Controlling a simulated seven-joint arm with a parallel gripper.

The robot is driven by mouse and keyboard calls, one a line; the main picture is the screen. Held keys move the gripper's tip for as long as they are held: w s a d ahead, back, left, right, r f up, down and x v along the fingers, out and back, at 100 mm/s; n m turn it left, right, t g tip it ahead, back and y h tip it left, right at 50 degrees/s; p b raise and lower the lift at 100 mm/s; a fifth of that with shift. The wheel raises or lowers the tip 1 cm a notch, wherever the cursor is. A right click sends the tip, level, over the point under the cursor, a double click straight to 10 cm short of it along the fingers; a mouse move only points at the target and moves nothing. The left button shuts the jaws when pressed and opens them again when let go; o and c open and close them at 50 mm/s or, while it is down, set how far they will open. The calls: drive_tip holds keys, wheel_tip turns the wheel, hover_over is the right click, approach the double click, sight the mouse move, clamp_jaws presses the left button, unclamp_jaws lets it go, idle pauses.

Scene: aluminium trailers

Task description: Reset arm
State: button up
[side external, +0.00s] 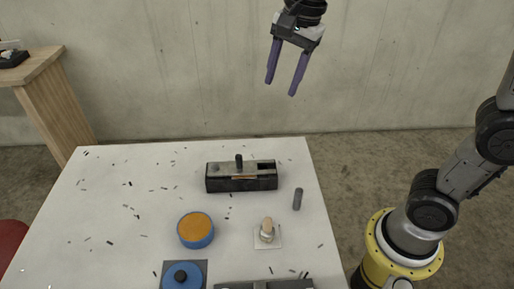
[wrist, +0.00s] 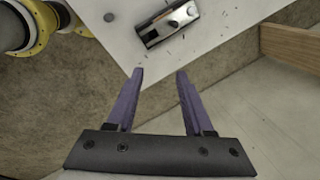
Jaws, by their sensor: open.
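My gripper (side external: 282,82) is raised high above the far side of the white table (side external: 110,205). Its two purple fingers are spread apart, with nothing between them. In the wrist view my gripper (wrist: 158,74) also shows open and empty. The table corner (wrist: 125,45) and a dark block-shaped tool (wrist: 168,22) lie well below and beyond the fingertips. Nothing touches the gripper.
The tool (side external: 241,185), a grey cylinder (side external: 297,199), an orange-topped blue round container (side external: 195,230), a small piece on a pale square (side external: 267,236) and a blue round item (side external: 182,277) sit on the table. Dark scraps are scattered around. A wooden stand (side external: 55,105) is at left.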

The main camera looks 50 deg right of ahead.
drive_tip(key=s+d+n+t, duration=0.25)
drive_tip(key=s+n, duration=0.25)
drive_tip(key=s, duration=0.5)
drive_tip(key=s+d+f+n, duration=0.2)
drive_tip(key=s+f+n, duration=0.5)
drive_tip(key=n, duration=0.3)
drive_tip(key=shift+f+n, duration=0.25)
drive_tip(key=shift+n, duration=0.15)
